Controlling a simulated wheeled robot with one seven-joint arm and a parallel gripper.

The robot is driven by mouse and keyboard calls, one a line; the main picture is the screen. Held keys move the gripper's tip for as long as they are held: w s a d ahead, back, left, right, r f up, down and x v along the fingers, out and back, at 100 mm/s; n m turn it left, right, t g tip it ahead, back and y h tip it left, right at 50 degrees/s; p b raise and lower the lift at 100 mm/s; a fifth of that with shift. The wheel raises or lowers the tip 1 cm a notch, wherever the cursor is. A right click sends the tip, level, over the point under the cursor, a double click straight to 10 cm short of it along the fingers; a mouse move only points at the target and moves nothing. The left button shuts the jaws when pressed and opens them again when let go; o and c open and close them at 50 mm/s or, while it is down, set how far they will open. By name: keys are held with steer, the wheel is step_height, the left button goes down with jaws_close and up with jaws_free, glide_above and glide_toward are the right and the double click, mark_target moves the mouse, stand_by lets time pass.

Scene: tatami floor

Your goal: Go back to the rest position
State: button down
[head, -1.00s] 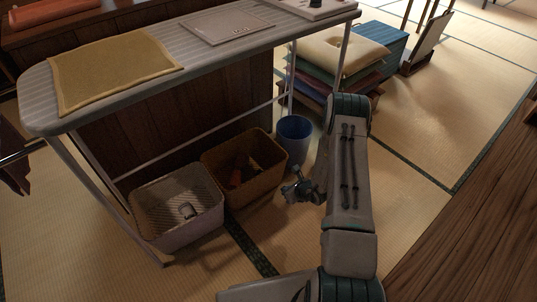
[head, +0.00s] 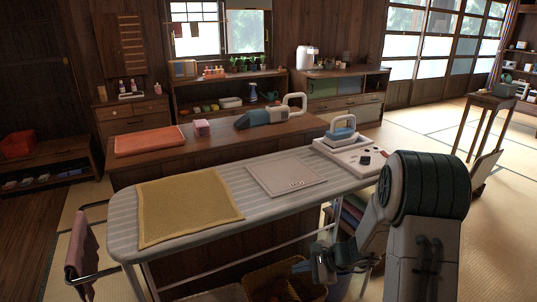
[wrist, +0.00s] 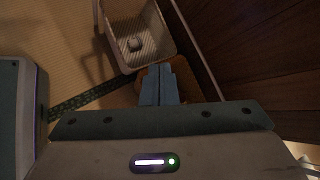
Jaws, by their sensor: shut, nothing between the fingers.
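My gripper (head: 318,264) shows low in the head view, in front of the ironing board's (head: 260,200) near edge and above the orange-brown basket (head: 262,284). In the wrist view my gripper (wrist: 160,72) has its two fingers together, with nothing between them. Beyond the fingertips is a pale mesh basket (wrist: 150,22) with a small light object (wrist: 134,44) in it. Part of the orange-brown basket (wrist: 148,78) shows behind the fingers.
A yellow cloth (head: 188,207) and a pale flat mat (head: 284,174) lie on the board. An iron (head: 342,130) stands on a white tray (head: 338,152) at its right end. A wooden counter (head: 150,172) stands behind. Open tatami (head: 500,215) lies to the right.

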steer(key=s+a+r+n+g+h+p, duration=0.1)
steer(key=s+r+n+p, duration=0.15)
steer(key=r, duration=0.45)
steer(key=s+a+r+n+g+p, duration=0.1)
steer(key=s+r+n+p, duration=0.2)
steer(key=r, duration=0.4)
steer(key=s+d+r+n+h+p, duration=0.2)
steer(key=s+r+n+p, duration=0.1)
steer(key=s+r, duration=0.3)
steer(key=s+d+r+n+h+p, duration=0.3)
steer(key=s+r+p, duration=0.2)
steer(key=r, duration=0.4)
steer(key=s+d+r+n+h+p, duration=0.2)
steer(key=s+r+n+h+p, duration=0.1)
steer(key=s+r, duration=0.4)
steer(key=shift+d+r+n+t+p, duration=0.35)
steer(key=shift+r+n+p, duration=0.2)
steer(key=shift+r+p, duration=0.3)
steer(key=shift+f, duration=0.1)
